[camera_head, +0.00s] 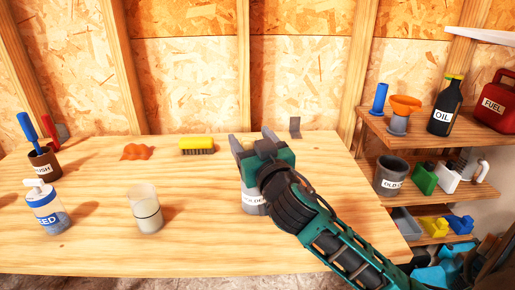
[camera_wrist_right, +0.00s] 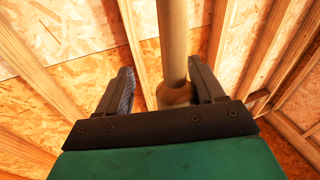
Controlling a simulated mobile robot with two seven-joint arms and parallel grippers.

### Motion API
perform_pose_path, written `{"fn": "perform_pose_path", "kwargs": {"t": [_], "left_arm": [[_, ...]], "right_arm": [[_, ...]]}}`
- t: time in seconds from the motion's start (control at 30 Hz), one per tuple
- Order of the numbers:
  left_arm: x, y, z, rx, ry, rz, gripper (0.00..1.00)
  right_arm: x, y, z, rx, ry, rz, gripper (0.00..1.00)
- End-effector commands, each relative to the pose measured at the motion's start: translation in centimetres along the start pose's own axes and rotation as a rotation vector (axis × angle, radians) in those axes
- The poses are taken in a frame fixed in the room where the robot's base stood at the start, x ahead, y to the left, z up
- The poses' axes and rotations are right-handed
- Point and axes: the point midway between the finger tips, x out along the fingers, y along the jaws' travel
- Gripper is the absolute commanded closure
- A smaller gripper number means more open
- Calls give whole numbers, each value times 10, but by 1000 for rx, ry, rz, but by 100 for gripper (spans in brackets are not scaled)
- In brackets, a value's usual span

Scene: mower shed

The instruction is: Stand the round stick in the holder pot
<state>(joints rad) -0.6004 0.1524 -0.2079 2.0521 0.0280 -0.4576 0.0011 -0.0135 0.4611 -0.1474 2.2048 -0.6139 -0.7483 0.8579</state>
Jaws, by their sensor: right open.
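My right gripper (camera_head: 252,141) is open above the middle of the bench. In the right wrist view, a tan round stick (camera_wrist_right: 173,40) with a rounded brown end runs between its open fingers (camera_wrist_right: 163,88). The frames do not show whether they touch it. In the head view I cannot make the stick out. A grey pot with a white label (camera_head: 249,206) stands on the bench, mostly hidden by my right gripper. Another grey pot (camera_head: 391,171) with a partly readable label stands on the right shelf. I cannot tell which is the holder pot. My left gripper is not in view.
An orange lump (camera_head: 136,152) and a yellow brush (camera_head: 197,143) lie behind. Shelves (camera_head: 425,148) flank the bench. The front middle is clear.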

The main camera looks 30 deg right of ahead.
Motion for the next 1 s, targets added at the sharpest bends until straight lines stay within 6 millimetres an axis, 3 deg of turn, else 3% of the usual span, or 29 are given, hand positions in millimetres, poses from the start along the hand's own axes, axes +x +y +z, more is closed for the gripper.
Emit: {"fn": "perform_pose_path", "kwargs": {"t": [0.17,0.47,0.63,0.8,1.0], "left_arm": [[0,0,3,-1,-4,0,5],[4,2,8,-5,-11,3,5],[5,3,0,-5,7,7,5],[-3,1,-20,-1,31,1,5],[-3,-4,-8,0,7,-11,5]], "right_arm": [[-19,0,1,2,-1,0,32],[-76,0,2,4,-4,1,32],[-105,0,2,4,-4,2,32],[-117,1,-3,4,-2,4,32],[-126,0,-1,1,-1,2,32]]}}
